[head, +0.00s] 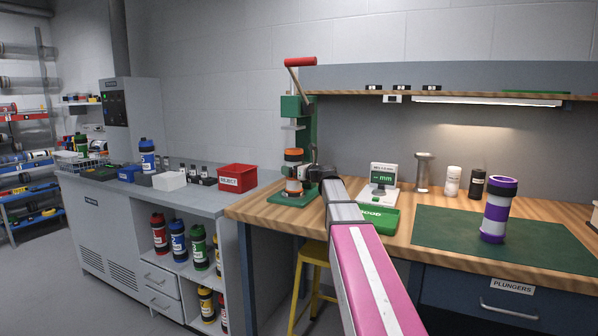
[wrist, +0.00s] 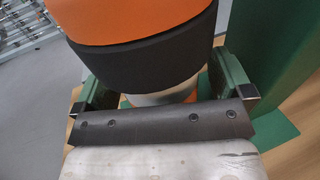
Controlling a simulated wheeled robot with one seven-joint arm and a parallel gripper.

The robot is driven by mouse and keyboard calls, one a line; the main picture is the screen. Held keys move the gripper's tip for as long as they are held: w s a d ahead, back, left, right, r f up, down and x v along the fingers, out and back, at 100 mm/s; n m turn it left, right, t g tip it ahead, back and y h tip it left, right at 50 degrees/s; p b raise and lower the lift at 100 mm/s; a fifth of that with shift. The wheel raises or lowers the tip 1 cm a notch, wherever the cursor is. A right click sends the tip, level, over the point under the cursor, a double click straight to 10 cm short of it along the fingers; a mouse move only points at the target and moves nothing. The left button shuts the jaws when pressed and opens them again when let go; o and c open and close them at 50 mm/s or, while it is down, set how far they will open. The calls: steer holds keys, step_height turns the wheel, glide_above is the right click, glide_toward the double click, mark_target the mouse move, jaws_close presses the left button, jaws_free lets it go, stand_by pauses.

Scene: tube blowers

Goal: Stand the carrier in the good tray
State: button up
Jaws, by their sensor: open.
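An orange and black carrier (head: 293,157) stands upright on the base of the green hand press (head: 297,107). It fills the upper middle of the wrist view (wrist: 145,55), with a pale band under its black ring. My gripper (head: 311,176) is at the carrier's right side in the head view. In the wrist view my gripper (wrist: 165,88) is open, with one finger on each side of the carrier; I cannot tell whether either touches it. The green tray marked GOOD (head: 377,219) lies on the bench to the right, partly hidden by my arm.
A purple and white carrier (head: 496,210) stands on the green mat (head: 450,236). A gauge with a display (head: 383,178) stands behind the GOOD tray. A red REJECT bin (head: 237,178) sits on the grey counter. The press column (wrist: 262,60) is close on the right.

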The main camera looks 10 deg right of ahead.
mark_target(294, 161)
steer(key=shift+w, duration=0.1)
steer(key=c, duration=1.2)
steer(key=shift+r, duration=0.2)
steer(key=shift+r, duration=1.3)
steer(key=s+a, duration=0.9)
steer(key=s, duration=0.3)
stand_by(0.3)
steer(key=shift+s, duration=0.1)
